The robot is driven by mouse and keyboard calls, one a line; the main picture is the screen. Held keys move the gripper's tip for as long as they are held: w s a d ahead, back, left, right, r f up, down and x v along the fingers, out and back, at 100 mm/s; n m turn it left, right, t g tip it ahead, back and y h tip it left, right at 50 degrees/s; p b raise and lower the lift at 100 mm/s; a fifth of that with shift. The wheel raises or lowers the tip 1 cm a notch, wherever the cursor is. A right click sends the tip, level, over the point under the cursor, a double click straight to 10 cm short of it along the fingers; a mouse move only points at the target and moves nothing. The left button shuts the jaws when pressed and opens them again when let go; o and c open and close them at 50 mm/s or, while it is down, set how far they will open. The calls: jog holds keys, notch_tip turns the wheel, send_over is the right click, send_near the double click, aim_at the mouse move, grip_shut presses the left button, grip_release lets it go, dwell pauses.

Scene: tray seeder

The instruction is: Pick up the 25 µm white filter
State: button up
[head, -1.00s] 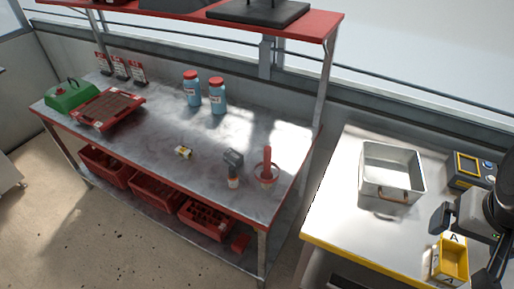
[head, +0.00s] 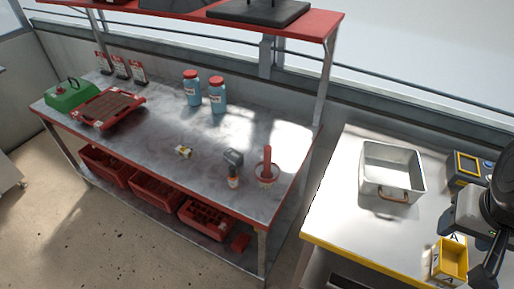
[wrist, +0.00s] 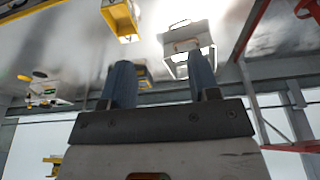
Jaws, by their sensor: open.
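I cannot make out a white filter marked 25 µm in either view. My gripper shows in the wrist view (wrist: 163,78), its two blue-grey fingers apart with nothing held between them. In the head view my arm is at the right edge, over the right-hand table, and the fingertips cannot be made out there. A small white and yellow item (head: 183,152) lies on the left bench, far from my gripper; its markings are too small to read.
The left bench (head: 140,145) carries blue bottles (head: 217,97), a red tray (head: 82,118) and a green box (head: 62,101). The right-hand table's front left is clear.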

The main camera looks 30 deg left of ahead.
aim_at(232, 171)
jog(key=w+a+f+n+t+y, duration=0.1)
jog(key=w+a+f, duration=0.35)
jog(key=a, duration=0.35)
jog(key=w+a+f+n+t+y, duration=0.1)
jog(key=w+a+f+n+t, duration=0.15)
jog(key=w+a, duration=0.45)
jog(key=w+a+f+n+y, duration=0.1)
jog(key=w+a+f, duration=0.35)
jog(key=a, duration=0.35)
jog(key=shift+s+a+f+n+t+y, duration=0.8)
jog(key=shift+a+f, duration=1.7)
jog(key=shift+a, duration=2.25)
jog(key=shift+s+a+f+n+t+y, duration=0.35)
jog(key=shift+s+a+f+t+y, duration=0.5)
jog(key=shift+a+f, duration=2.8)
jog(key=shift+s+a+f+n+t+y, duration=0.55)
jog(key=shift+s+a+f+y, duration=0.7)
jog(key=shift+a, duration=4.65)
jog(key=shift+w, duration=0.15)
jog(key=shift+f, duration=0.1)
jog(key=shift+x, duration=1.25)
jog(key=shift+w, duration=0.1)
